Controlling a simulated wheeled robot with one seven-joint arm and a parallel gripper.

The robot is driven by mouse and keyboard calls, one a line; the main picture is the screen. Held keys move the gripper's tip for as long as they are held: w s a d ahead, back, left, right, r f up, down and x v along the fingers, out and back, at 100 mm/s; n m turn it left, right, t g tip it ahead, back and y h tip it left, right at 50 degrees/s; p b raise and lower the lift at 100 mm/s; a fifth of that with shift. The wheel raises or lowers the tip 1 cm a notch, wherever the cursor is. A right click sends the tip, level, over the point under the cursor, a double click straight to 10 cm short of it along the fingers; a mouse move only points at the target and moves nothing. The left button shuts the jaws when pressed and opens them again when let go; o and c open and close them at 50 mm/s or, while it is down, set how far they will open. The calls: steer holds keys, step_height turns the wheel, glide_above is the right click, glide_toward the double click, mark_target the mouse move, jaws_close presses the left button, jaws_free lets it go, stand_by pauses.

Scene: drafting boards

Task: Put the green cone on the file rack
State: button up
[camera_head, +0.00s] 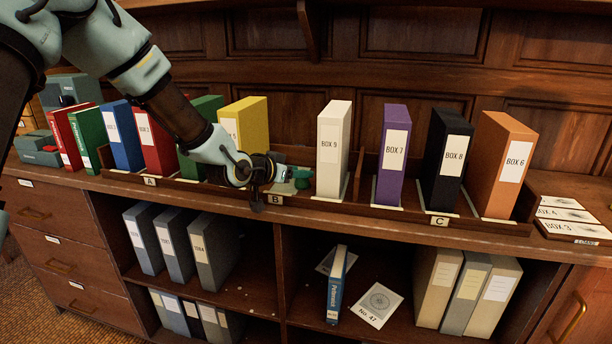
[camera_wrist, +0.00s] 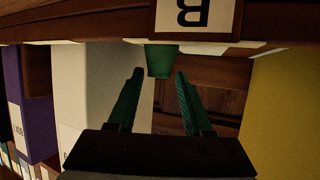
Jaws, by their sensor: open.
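The file rack (camera_head: 360,209) is a long dark wooden tray on the counter, with sections labelled A, B and C. The green cone (camera_head: 301,178) shows small in section B, left of the white BOX 9 file, partly hidden by my gripper (camera_head: 285,176). In the wrist view, which is upside down, the green cone (camera_wrist: 160,61) shows by a pale pad, behind the B label. My gripper (camera_wrist: 159,76) is open, its two green fingers pointing at the cone. The fingertips lie on either side of the cone's near end, with gaps on both sides; I see no grip.
The white BOX 9 file (camera_head: 333,150) and yellow file (camera_head: 246,122) flank the section B gap. The purple BOX 7 file (camera_head: 392,155) stands further right. Red, blue and green files stand left, behind my arm. Shelves below hold grey binders (camera_head: 212,252).

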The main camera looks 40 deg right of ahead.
steer(key=b+v, duration=0.1)
steer(key=v, duration=0.6)
steer(key=shift+s+a+r, duration=0.1)
steer(key=shift+a, duration=0.1)
